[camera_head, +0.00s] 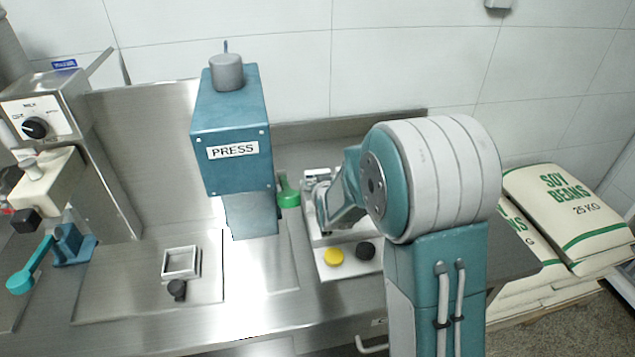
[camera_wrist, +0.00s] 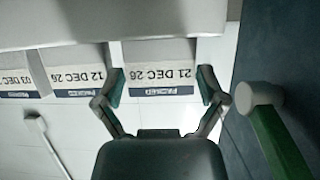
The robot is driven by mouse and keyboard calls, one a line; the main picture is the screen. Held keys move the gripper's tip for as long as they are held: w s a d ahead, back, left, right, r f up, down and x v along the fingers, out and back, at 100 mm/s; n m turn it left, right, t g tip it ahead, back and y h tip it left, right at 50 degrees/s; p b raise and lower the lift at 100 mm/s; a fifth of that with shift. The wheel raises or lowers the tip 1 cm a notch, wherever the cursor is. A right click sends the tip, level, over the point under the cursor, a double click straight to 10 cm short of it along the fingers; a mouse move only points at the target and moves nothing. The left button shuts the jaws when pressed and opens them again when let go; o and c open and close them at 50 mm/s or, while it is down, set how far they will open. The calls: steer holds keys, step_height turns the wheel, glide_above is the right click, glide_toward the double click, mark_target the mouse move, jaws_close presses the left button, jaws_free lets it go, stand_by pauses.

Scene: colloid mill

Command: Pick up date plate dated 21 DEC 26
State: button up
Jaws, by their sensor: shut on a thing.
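The date plate dated 21 DEC 26 (camera_wrist: 160,77) is a pale plate with a dark blue strip, its lettering upside down in the wrist view. My gripper (camera_wrist: 161,86) has one finger on each side of it and is shut on it. The plates dated 12 DEC 26 (camera_wrist: 78,75) and 03 DEC (camera_wrist: 15,82) stand in a row to its left; the latter is cut off by the frame edge. I cannot tell whether the held plate is clear of its seat.
A teal press (camera_head: 232,125) stands left of my arm, with a green handle (camera_head: 288,193) close beside the gripper. A yellow button (camera_head: 333,257) and a black button (camera_head: 365,250) sit in front. A small square frame (camera_head: 181,262) lies on the steel bench. Soy bean sacks (camera_head: 565,205) are at right.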

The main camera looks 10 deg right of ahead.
mark_target(319, 172)
steer(key=shift+r, duration=0.4)
step_height(319, 172, up, 3)
steer(key=shift+f, duration=0.2)
steer(key=s+d+r, duration=0.7)
steer(key=s+r, duration=0.2)
steer(key=s, duration=0.3)
steer(key=shift+d+r, duration=0.15)
steer(key=shift+r, duration=0.15)
